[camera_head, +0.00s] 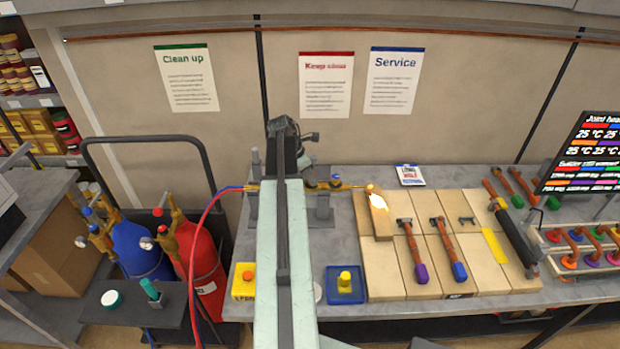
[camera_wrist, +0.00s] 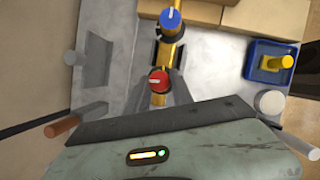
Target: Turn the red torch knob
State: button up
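The torch is a brass tube lying across the bench, with a lit flame (camera_head: 378,201) at its right end. In the wrist view its red knob (camera_wrist: 159,81) has a white mark and sits near the picture's middle. A blue knob (camera_wrist: 170,18) is further up the tube. In the head view my arm hides the red knob. My gripper (camera_wrist: 161,92) shows grey fingers spread apart, one on each side of the red knob. I cannot tell how deep they reach or whether they touch it.
A blue tray (camera_head: 346,297) with a yellow piece and a yellow box with a red button (camera_head: 245,283) stand near the front. Blue (camera_head: 137,247) and red (camera_head: 205,262) cylinders stand left, with a red hose.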

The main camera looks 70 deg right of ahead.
grip_shut()
jog(key=shift+m, duration=0.7)
jog(key=o, duration=0.9)
grip_release()
jog(key=shift+c, duration=0.2)
jog(key=p+v, duration=0.7)
jog(key=shift+w+r, duration=0.3)
jog(key=shift+r, duration=0.05)
